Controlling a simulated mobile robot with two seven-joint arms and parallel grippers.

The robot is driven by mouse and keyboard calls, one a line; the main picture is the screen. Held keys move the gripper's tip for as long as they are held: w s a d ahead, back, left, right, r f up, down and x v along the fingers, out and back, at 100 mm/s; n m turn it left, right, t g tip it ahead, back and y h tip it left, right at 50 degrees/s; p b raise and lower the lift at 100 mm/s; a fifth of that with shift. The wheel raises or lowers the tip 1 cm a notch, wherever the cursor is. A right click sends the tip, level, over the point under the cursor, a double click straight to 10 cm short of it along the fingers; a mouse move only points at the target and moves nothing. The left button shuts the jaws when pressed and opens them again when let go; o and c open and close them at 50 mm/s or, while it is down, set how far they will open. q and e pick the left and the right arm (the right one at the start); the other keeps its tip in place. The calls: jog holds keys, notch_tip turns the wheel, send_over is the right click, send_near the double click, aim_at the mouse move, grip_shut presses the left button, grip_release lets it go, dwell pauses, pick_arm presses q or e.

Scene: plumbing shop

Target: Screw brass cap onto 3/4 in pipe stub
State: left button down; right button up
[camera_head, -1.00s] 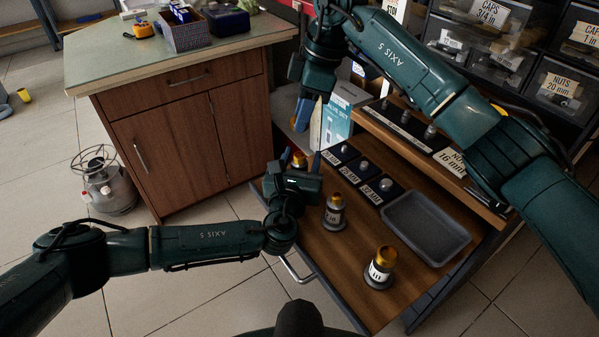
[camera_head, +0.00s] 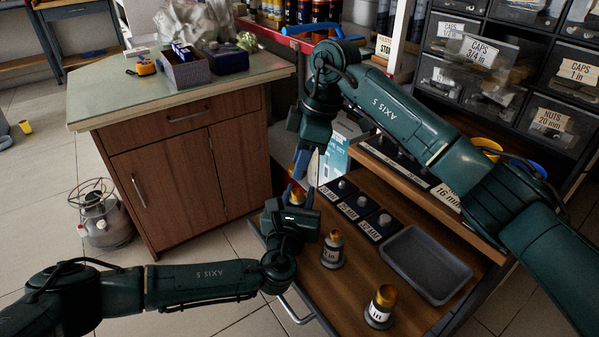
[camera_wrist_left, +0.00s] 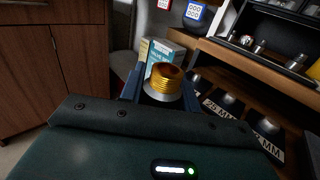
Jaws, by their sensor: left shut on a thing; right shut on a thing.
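Several brass-topped pipe stubs stand in a row on the wooden pull-out surface (camera_head: 350,309). The nearest stub (camera_head: 380,308) has a label reading 1 in; the middle stub (camera_head: 333,251) has a label too small to read. The farthest stub (camera_head: 297,198) is between the fingers of my left gripper (camera_head: 297,194), which is shut on it. In the left wrist view its ridged brass top (camera_wrist_left: 168,74) rises above a grey collar; its label is hidden. My right gripper (camera_head: 301,164) points down above this stub. It is shut; what it holds is hidden.
A grey tray (camera_head: 463,269) lies right of the stubs. Several labelled dark blocks with metal pieces (camera_head: 361,202) stand behind the stubs. A shelf (camera_head: 405,172) overhangs at the back. A wooden cabinet (camera_head: 185,165) stands left of my left gripper.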

aim_at(300, 193)
jog(key=shift+f, duration=1.3)
jog(key=shift+f, duration=0.1)
jog(key=shift+f, duration=0.8)
jog(key=shift+f, duration=0.55)
jog(key=m+t, duration=0.1)
jog(key=m, duration=0.2)
jog(key=shift+s+a, duration=0.1)
jog(key=shift+s, duration=0.05)
jog(key=shift+s+a+f+m, duration=0.1)
jog(key=shift+s+a+m, duration=0.1)
jog(key=shift+m, duration=0.5)
jog(key=shift+w+d+m+t+h, duration=0.2)
jog(key=shift+m+t+h, duration=0.15)
jog(key=shift+m, duration=0.75)
